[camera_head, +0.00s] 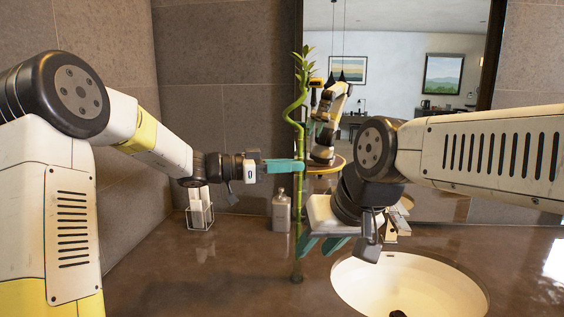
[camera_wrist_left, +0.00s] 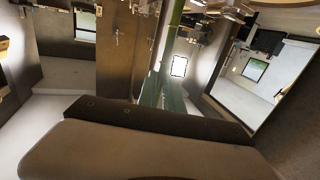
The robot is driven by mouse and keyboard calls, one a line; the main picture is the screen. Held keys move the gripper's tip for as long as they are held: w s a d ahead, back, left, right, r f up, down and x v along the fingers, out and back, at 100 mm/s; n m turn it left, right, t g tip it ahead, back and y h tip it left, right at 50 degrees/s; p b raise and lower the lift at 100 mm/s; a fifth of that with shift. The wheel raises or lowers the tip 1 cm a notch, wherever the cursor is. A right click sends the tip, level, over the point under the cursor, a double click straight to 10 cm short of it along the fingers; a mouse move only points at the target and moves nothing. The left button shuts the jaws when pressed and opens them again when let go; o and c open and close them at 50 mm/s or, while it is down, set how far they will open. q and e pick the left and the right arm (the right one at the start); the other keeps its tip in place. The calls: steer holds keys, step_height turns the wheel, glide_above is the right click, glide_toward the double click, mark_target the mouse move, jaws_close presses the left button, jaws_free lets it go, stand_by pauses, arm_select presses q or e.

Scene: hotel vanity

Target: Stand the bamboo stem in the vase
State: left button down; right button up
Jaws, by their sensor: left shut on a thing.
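The bamboo stem (camera_head: 299,205) stands upright, tall and green, with a curled upper part and leaves on top. Its lower end is near the brown counter, at a small dark spot; I cannot tell whether it touches. My left gripper (camera_head: 293,166) is shut on the stem at about mid-height. The stem also shows as a green strip in the left wrist view (camera_wrist_left: 175,35). My right gripper (camera_head: 321,244) is low, just right of the stem, with its teal fingers apart and nothing seen between them. I cannot make out a vase; the right gripper and arm hide part of the counter.
A grey bottle (camera_head: 281,213) stands just left of the stem. A rack with white rolled items (camera_head: 200,210) is farther left. A mirror (camera_head: 415,50) covers the back wall.

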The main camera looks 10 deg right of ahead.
arm_select(q)
steer(key=shift+f, duration=2.9)
steer(key=c, duration=1.4)
jaws_free()
steer(key=a, duration=0.7)
steer(key=shift+s+a, duration=0.2)
steer(key=shift+a, duration=0.2)
